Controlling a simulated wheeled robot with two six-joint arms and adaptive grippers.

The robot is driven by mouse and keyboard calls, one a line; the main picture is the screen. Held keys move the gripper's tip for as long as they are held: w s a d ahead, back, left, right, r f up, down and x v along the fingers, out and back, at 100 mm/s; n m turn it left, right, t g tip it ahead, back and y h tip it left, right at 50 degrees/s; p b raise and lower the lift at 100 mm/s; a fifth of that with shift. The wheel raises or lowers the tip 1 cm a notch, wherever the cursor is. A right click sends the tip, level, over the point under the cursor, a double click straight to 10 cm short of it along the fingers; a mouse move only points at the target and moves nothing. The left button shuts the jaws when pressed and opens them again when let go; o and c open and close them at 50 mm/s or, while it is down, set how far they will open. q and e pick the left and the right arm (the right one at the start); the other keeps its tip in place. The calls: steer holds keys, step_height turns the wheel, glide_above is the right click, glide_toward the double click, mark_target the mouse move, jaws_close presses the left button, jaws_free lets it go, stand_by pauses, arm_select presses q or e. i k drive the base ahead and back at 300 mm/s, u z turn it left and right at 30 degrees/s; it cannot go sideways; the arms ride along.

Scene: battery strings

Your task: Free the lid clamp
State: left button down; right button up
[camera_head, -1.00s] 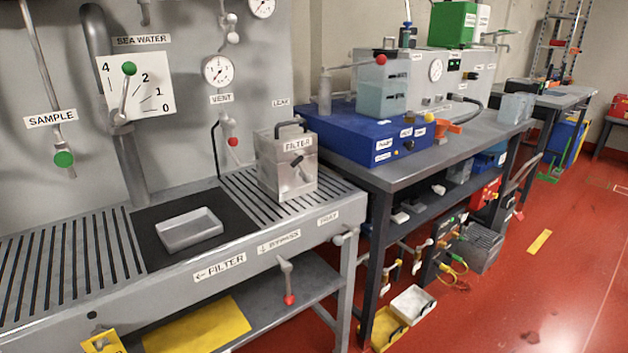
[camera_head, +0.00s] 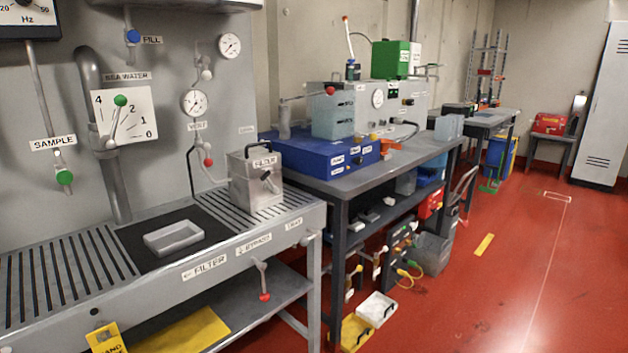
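A grey metal box labelled FILTER (camera_head: 256,186) stands on the slatted right part of the grey bench (camera_head: 60,312). It has a dark handle (camera_head: 258,147) on top. A small dark lever-like fitting (camera_head: 268,182) sits on its front face; it may be the lid clamp, but I cannot tell for sure. Whether it is fastened is too small to tell. Neither of my grippers is in view.
A shallow grey tray (camera_head: 172,238) lies on a black mat (camera_head: 135,241) left of the filter box. A blue unit (camera_head: 318,160) with a clear container (camera_head: 333,118) stands on the table to the right. Red floor (camera_head: 500,290) is open at right.

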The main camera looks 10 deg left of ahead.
mark_target(273, 190)
steer(key=z, duration=0.65)
steer(key=i, duration=1.35)
steer(key=u, duration=0.75)
